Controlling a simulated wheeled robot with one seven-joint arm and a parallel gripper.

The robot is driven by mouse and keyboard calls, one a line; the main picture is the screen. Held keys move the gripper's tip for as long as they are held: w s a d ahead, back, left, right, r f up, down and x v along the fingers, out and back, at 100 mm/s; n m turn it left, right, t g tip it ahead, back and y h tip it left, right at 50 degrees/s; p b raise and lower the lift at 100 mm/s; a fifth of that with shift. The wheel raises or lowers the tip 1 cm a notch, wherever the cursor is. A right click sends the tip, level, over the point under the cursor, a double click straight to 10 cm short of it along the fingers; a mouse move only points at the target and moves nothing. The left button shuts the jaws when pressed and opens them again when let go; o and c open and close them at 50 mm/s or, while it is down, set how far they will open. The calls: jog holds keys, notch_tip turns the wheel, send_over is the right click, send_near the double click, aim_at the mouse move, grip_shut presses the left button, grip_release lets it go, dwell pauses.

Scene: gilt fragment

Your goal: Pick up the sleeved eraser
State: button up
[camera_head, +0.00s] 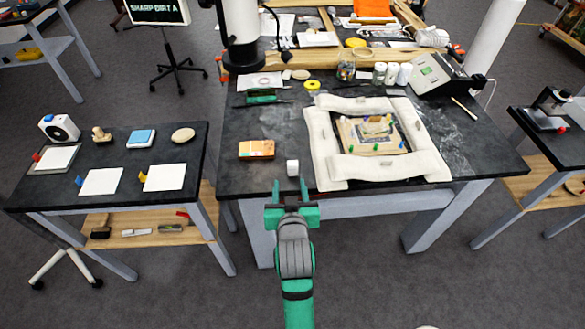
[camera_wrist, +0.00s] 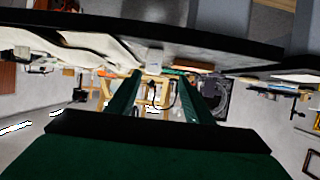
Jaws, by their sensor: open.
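A small white block (camera_head: 292,168) with a darker side stands near the front edge of the middle dark table; it looks like the sleeved eraser, though its sleeve is too small to make out. My gripper (camera_head: 289,187) is open and empty, just in front of it at the table's front edge, pointing toward it. In the wrist view, which looks upside down, the white block (camera_wrist: 155,56) lies beyond and between the two spread fingers (camera_wrist: 160,77). I see a gap between fingers and block.
An orange-brown box (camera_head: 256,148) lies left of the block. A padded white frame (camera_head: 325,150) around a gilt piece lies close on its right. The dark tabletop (camera_head: 232,180) is clear at front left. A side table (camera_head: 60,196) stands further left.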

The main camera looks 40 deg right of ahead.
aim_at(293, 167)
jog(key=w+d, duration=0.4)
jog(key=shift+w+d+f, duration=0.15)
jog(key=shift+d+f, duration=0.05)
jog(key=shift+f, duration=0.2)
jog(key=x, duration=0.5)
jog(key=shift+d+f, duration=0.1)
jog(key=shift+f, duration=0.15)
jog(key=shift+w+f, duration=0.15)
jog(key=shift+d, duration=0.1)
jog(key=c, duration=1.1)
